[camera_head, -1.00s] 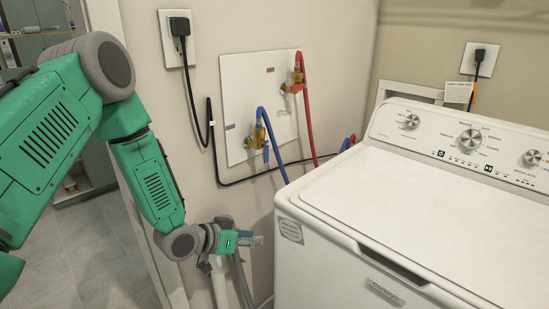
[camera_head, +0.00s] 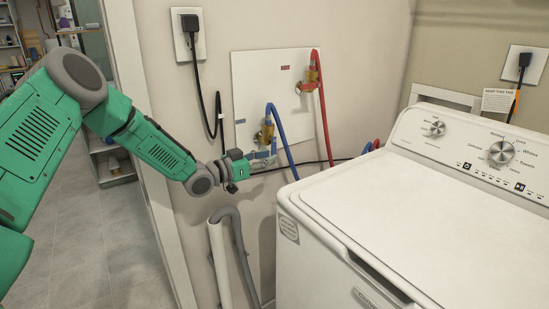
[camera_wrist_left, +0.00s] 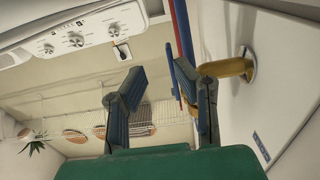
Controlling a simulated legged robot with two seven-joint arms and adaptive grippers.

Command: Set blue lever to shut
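The blue lever (camera_head: 274,146) is on the lower brass valve (camera_head: 266,131) on the white wall panel; in the head view it points down, partly hidden by my gripper. My left gripper (camera_head: 266,160) is at the valve, just below and in front of it. In the left wrist view the gripper (camera_wrist_left: 170,80) is open, its two dark fingers spread. The blue lever (camera_wrist_left: 185,78) shows between the fingers, close to the right finger, with the brass valve (camera_wrist_left: 232,67) behind that finger. I cannot tell whether finger and lever touch. My right gripper is out of view.
A blue hose (camera_head: 283,130) runs from the lower valve, and a red hose (camera_head: 323,110) from the upper red-handled valve (camera_head: 311,76). The white washer (camera_head: 370,215) stands at the right. A grey drain hose (camera_head: 240,245) hangs below my gripper.

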